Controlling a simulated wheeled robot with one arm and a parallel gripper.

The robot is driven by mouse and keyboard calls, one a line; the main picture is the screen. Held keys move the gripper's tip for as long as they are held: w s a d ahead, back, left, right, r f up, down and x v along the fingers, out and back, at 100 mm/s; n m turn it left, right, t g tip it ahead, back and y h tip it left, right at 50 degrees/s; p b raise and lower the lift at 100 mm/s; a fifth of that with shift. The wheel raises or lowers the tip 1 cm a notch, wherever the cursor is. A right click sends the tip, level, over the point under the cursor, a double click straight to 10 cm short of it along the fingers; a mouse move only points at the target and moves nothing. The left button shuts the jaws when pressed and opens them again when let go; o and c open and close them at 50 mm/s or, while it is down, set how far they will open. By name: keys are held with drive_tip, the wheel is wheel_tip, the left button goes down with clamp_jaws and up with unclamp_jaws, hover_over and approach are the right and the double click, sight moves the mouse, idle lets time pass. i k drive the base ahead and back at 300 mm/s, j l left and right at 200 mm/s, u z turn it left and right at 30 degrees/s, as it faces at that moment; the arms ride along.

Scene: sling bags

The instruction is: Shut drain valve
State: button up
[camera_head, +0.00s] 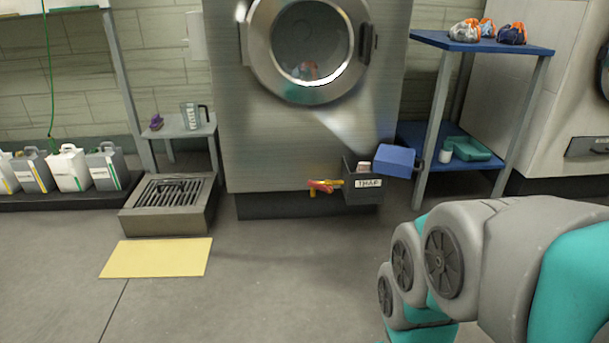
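The drain valve (325,186) is a small fitting with red and yellow parts, low on the front of the steel washing machine (245,140). It sticks out to the left of a dark box labelled "TRAP" (362,190). The valve is too small to tell how its handle is turned. A blue block or lid (395,160) is at the upper right of the trap box. My arm (480,255) comes in from the lower right, well apart from the valve. My gripper is out of view.
A blue shelf (480,42) with bags stands right of the machine, a teal container (468,148) on its lower level. A floor grate (170,192) and yellow mat (155,257) lie left. Jugs (68,168) stand far left. The floor before the valve is clear.

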sight(329, 189)
drive_tip(key=i+j+z, duration=0.1)
drive_tip(key=i+z, duration=0.15)
drive_tip(key=i, duration=0.2)
drive_tip(key=i+j+z, duration=0.3)
drive_tip(key=i+l, duration=0.1)
